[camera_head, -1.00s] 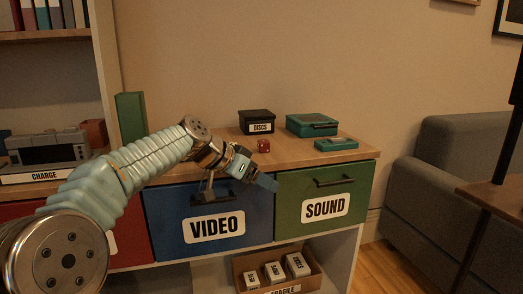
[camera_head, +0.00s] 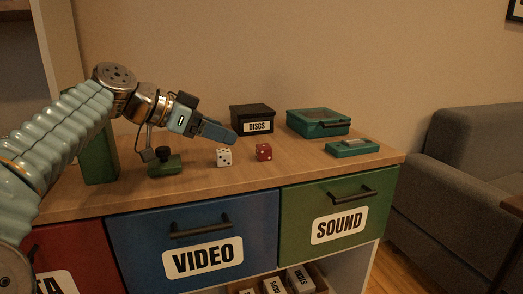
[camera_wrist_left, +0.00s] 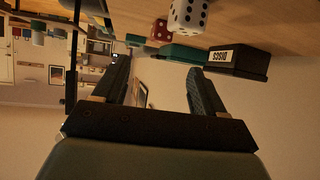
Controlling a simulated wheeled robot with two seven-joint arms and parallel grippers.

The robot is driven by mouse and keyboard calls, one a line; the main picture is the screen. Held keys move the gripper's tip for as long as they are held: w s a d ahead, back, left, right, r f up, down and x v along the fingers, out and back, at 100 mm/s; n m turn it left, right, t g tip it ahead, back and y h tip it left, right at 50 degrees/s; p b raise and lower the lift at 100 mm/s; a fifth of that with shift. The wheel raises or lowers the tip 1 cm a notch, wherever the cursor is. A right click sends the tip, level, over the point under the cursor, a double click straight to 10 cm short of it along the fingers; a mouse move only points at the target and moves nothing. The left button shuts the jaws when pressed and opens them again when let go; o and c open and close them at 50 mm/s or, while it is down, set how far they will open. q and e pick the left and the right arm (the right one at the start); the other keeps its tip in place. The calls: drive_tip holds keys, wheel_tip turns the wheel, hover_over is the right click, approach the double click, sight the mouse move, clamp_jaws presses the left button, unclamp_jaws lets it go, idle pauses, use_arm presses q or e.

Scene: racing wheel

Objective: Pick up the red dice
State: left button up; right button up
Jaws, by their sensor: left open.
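The red dice (camera_head: 264,152) sits on the wooden cabinet top, just right of a white dice (camera_head: 224,157). In the left wrist view the red dice (camera_wrist_left: 161,30) shows near the top, beside the larger white dice (camera_wrist_left: 187,14). My left gripper (camera_head: 232,138) is above the cabinet top, up and to the left of the red dice, and touches neither dice. Its two fingers stand apart in the left wrist view (camera_wrist_left: 158,82) with nothing between them. My right gripper is in no view.
A black DISCS box (camera_head: 252,119) and a teal case (camera_head: 318,122) stand behind the dice. A smaller teal item (camera_head: 352,148) lies to the right. A green block (camera_head: 100,160) and a small green object with a black knob (camera_head: 168,166) are at left. Drawers (camera_head: 195,232) are below.

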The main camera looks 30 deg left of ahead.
sight(263, 146)
use_arm(q)
drive_tip(key=x, duration=1.1)
drive_tip(key=shift+w+d+b, duration=0.1)
drive_tip(key=shift+w+b, duration=0.1)
drive_tip(key=shift+b, duration=0.1)
drive_tip(key=c, duration=1.2)
